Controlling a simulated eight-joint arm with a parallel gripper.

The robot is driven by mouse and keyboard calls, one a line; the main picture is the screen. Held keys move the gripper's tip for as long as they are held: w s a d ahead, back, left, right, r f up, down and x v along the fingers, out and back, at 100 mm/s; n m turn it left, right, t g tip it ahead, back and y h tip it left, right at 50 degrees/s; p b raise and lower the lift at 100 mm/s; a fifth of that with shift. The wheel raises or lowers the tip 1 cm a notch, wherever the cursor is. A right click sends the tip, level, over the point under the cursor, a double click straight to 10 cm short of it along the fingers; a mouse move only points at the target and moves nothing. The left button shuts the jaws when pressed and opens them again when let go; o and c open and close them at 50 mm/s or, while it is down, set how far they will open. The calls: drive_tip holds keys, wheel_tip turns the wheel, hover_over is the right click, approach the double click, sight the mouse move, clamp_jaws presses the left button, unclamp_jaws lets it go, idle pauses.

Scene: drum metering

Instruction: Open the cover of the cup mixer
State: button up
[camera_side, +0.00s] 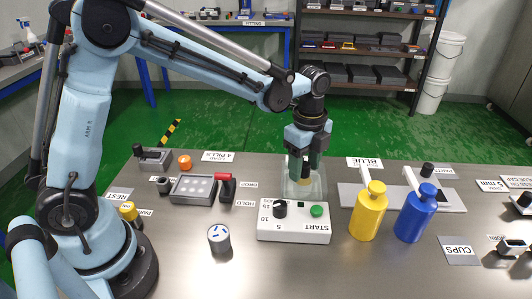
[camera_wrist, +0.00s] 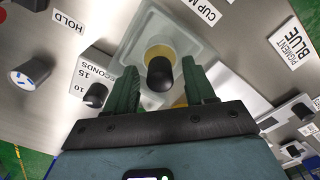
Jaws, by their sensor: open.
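The cup mixer is a white box (camera_side: 293,228) with a black dial (camera_side: 280,209), a green button (camera_side: 316,211) and a START label. Its clear cover (camera_side: 318,188) stands behind the box and looks shut. In the wrist view, the cover (camera_wrist: 132,40) has a black knob (camera_wrist: 160,75), with a pale yellow round shape (camera_wrist: 160,50) by it. My gripper (camera_side: 305,176) points down over the cover. Its green fingers (camera_wrist: 163,82) are open, one on each side of the knob in the wrist view. I cannot tell whether they touch it.
A yellow bottle (camera_side: 369,213) and a blue bottle (camera_side: 416,215) stand right of the mixer. The front middle of the table is clear.

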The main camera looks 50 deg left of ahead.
clamp_jaws()
idle(0.3)
drive_tip(key=s+a, duration=0.7)
drive_tip(key=shift+s+a, duration=0.25)
drive_tip(key=shift+a, duration=0.1)
unclamp_jaws()
